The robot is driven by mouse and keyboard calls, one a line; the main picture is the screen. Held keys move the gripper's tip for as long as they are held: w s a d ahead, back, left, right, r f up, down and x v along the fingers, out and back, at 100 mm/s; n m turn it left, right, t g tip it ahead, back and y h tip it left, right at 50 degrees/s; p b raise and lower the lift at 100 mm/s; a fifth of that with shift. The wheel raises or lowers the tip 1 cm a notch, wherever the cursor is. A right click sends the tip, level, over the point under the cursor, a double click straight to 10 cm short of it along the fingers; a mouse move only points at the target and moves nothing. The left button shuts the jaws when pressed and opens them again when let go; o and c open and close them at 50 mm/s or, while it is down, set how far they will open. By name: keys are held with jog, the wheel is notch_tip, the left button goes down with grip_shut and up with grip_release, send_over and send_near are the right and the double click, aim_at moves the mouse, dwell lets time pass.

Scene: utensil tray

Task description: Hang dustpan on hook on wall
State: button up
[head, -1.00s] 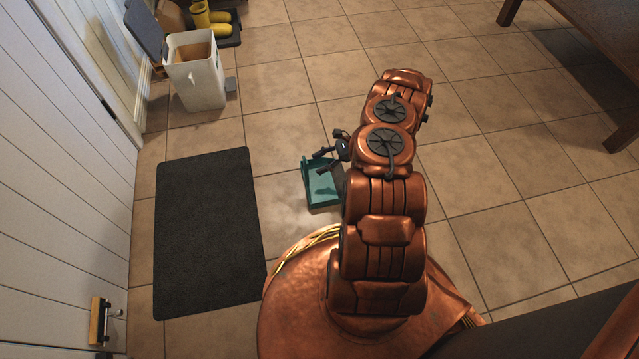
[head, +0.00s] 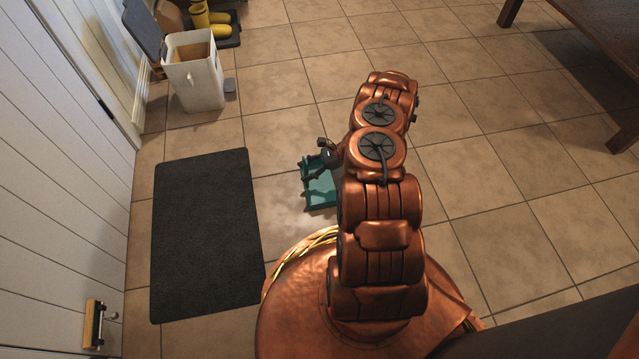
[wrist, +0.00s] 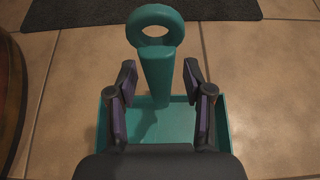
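The teal dustpan (head: 319,190) lies on the floor tiles right of the dark mat, partly hidden by my arm. In the wrist view, its handle (wrist: 156,75) ends in a ring and points up the picture, with its pan (wrist: 165,122) behind my fingers. My gripper (wrist: 159,72) is open, with one finger on each side of the handle and a visible gap on both sides. In the head view my gripper (head: 314,160) is over the dustpan. A small wall fixture (head: 95,324) with a metal knob, seemingly the hook, is at lower left.
The dark mat (head: 205,235) lies between the dustpan and the white plank wall (head: 60,190). A white bin (head: 195,75) and yellow boots (head: 205,18) stand at the upper left. A wooden table (head: 600,40) is at the upper right. The tiles around my arm are mostly clear.

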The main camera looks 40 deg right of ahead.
grip_shut()
jog(key=shift+r+p, duration=2.95)
jog(key=shift+r, duration=3.05)
jog(key=shift+w, duration=0.1)
